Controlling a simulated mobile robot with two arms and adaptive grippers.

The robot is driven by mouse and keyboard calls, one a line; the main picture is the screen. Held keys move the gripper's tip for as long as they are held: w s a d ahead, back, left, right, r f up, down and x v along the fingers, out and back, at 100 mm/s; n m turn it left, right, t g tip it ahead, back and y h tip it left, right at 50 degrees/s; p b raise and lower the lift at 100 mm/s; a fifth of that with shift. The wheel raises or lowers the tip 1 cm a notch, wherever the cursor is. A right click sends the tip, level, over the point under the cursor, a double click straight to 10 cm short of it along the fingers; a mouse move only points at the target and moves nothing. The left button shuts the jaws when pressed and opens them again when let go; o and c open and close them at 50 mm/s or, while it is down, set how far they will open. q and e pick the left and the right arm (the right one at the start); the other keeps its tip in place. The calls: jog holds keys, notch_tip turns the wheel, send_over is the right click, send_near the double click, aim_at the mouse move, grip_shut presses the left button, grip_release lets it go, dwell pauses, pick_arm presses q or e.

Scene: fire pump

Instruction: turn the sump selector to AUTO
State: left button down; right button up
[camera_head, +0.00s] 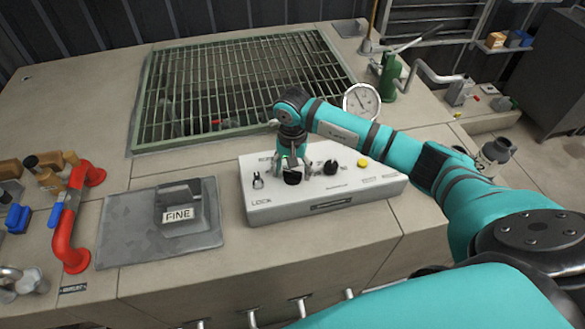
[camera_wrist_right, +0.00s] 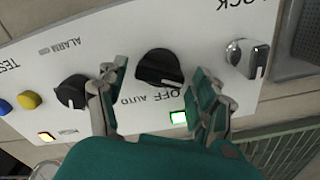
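The sump selector appears to be the black rotary knob (camera_wrist_right: 158,68) with OFF and AUTO printed beside it, upside down in the wrist view. It also shows as a black knob (camera_head: 292,178) on the white control panel (camera_head: 376,187) in the head view. My right gripper (camera_head: 293,170) points down over the panel. Its fingers (camera_wrist_right: 160,70) are open, one on each side of the knob, with visible gaps; contact cannot be made out. My left gripper is out of view.
A second black knob (camera_wrist_right: 71,92) sits close beside one finger. A metal LOCK switch (camera_head: 257,181) and a yellow button (camera_head: 363,163) are on the panel.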

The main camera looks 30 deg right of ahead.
jog(key=c, duration=0.9)
